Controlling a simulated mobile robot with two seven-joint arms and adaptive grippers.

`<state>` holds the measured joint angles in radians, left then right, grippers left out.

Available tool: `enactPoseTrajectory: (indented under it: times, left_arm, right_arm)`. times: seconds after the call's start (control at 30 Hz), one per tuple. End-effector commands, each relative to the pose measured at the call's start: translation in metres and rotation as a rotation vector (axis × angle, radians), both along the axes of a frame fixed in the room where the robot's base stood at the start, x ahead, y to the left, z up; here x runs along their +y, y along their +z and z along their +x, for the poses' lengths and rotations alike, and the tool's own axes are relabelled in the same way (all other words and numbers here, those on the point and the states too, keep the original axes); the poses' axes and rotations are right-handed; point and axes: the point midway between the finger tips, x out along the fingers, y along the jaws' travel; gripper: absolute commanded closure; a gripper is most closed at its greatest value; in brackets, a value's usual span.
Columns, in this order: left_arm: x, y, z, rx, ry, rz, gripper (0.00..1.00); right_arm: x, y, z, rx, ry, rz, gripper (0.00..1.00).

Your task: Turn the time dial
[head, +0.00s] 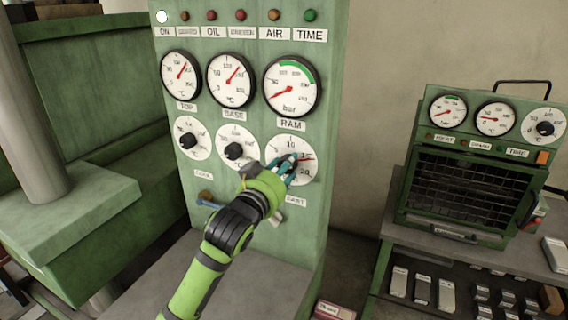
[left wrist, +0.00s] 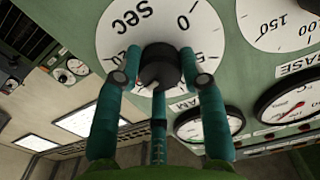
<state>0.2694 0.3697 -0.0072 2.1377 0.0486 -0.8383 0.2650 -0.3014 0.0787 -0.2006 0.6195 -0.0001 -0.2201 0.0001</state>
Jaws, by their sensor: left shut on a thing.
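The time dial (head: 306,155) is a white disc with numbers on the lower right of the green panel, below the RAM gauge. Its dark knob shows in the left wrist view (left wrist: 160,66), with "sec" on the disc behind it. My left gripper (head: 288,166) reaches the dial from below, and its teal fingers (left wrist: 162,78) are shut on the knob from both sides. In the head view the fingers hide the knob and part of the disc. A red mark shows at the right of the dial. My right gripper is not in view.
Two more knob dials (head: 192,138) (head: 238,147) sit to the left of the time dial. Gauges (head: 291,86) and a row of lamps are above. A green oven (head: 470,180) stands at the right.

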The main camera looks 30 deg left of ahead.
Motion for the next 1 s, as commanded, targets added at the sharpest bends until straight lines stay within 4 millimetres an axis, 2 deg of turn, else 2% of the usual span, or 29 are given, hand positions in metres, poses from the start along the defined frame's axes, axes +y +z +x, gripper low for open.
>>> enactPoseTrajectory:
  times: [0.4,0.97,1.0]
  left_arm:
    - [-0.0001,0.0011,0.0001,-0.013,0.0,-0.192,0.92]
    - [0.0,0.0008,0.0001,-0.015,-0.001,-0.217,0.92]
    - [0.0,0.0008,0.0001,-0.015,-0.001,-0.216,0.48]
  right_arm:
    - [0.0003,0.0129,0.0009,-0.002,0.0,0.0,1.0]
    - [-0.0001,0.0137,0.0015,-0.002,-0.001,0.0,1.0]
    - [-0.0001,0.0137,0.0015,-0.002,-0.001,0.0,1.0]
